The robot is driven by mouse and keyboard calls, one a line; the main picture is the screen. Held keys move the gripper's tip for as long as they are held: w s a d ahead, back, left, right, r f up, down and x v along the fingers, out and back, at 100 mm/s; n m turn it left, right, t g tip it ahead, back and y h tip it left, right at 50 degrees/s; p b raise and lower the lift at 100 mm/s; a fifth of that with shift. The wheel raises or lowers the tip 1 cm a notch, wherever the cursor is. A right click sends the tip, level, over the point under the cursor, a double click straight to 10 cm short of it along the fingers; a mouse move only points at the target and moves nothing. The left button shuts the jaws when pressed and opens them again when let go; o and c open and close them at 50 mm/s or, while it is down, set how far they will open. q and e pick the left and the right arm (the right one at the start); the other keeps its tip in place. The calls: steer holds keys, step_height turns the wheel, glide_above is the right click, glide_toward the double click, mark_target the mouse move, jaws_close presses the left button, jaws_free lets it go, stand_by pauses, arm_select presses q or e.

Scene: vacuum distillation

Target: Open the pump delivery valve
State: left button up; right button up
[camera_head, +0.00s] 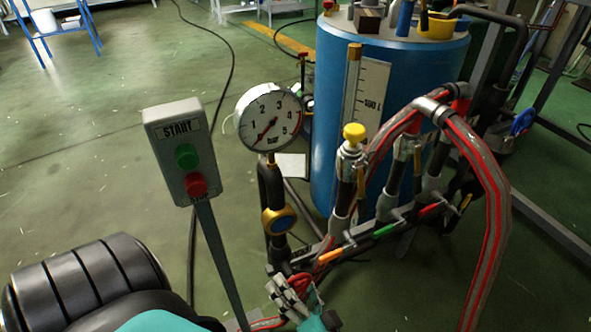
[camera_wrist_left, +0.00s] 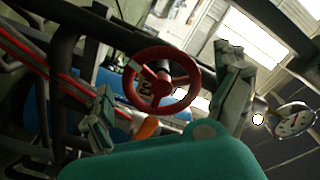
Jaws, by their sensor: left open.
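In the head view my left gripper (camera_head: 297,298) is low in the middle, by the foot of the pipework. Only a little red shows beside its fingers there, so the wheel is mostly hidden. My right gripper is not in view.
A START box (camera_head: 173,150) with green and red buttons stands on a post at left. A pressure gauge (camera_head: 268,118), a pipe manifold (camera_head: 345,243) with coloured levers and red-striped hoses (camera_head: 497,220) stand close by. A blue tank (camera_head: 420,90) is behind. Green floor at left is open.

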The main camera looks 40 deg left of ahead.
mark_target(295, 278)
arm_select(q)
step_height(295, 278, up, 10)
steer(key=shift+s+a+f, duration=0.1)
steer(key=shift+s+f, duration=0.05)
steer(key=shift+r, duration=0.2)
stand_by(0.4)
